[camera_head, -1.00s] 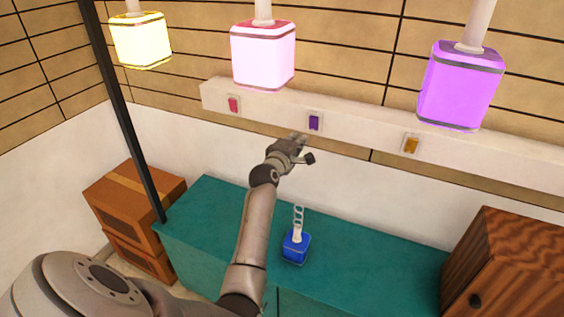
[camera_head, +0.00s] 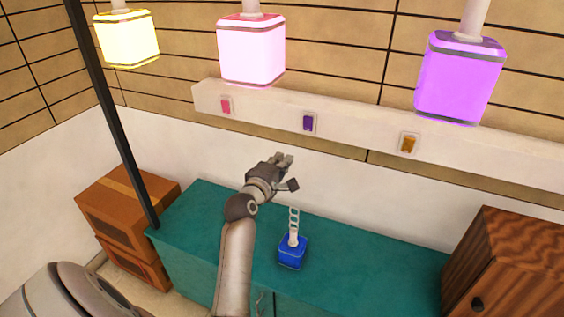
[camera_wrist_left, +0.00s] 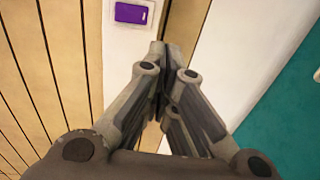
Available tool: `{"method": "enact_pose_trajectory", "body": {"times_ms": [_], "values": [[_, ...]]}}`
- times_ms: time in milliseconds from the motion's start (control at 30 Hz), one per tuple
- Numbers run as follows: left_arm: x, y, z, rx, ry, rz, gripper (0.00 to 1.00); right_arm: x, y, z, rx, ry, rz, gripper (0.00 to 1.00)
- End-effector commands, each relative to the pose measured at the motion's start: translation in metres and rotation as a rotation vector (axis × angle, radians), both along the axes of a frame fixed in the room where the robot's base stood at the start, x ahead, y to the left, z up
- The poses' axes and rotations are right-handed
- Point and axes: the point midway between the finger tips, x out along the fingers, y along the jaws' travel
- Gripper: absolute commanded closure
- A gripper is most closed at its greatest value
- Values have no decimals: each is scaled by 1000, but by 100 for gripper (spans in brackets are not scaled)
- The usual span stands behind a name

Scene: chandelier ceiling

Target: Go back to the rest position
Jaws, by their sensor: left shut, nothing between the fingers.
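My left gripper (camera_head: 284,160) is shut and empty in the head view. It is above the teal cabinet, below the purple switch (camera_head: 308,123) and apart from the wall. In the left wrist view the fingers of the left gripper (camera_wrist_left: 166,52) are together with nothing between them. The purple switch also shows there (camera_wrist_left: 131,13), up and left of the fingertips. My right gripper is not in view.
Lit yellow (camera_head: 130,40), pink (camera_head: 252,52) and purple (camera_head: 458,80) lamps hang above. Red (camera_head: 226,106) and orange (camera_head: 408,144) switches are on the ledge. Brown boxes (camera_head: 125,205), a black pole (camera_head: 118,130) and a wooden cabinet (camera_head: 510,260) flank it.

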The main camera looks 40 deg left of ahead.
Motion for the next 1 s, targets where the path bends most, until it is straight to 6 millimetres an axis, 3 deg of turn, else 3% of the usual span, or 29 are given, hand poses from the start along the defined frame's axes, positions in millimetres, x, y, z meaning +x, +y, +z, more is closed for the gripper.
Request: {"method": "enact_pose_trajectory", "body": {"times_ms": [433, 567, 667, 767, 900, 1000], "values": [[-1, -2, -2, 11, 10, -6, 100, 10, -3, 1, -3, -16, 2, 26], [-12, -22, -20, 129, 108, -74, 100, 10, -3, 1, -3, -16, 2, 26], [-36, -55, -50, 321, 266, -196, 100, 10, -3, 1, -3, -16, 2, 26], [-76, -95, -89, 551, 454, -367, 100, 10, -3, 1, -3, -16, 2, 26], [-147, -142, -136, 844, 679, -633, 100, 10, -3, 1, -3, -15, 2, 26], [-195, -165, -157, 999, 792, -805, 100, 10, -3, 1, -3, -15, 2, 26]]}}
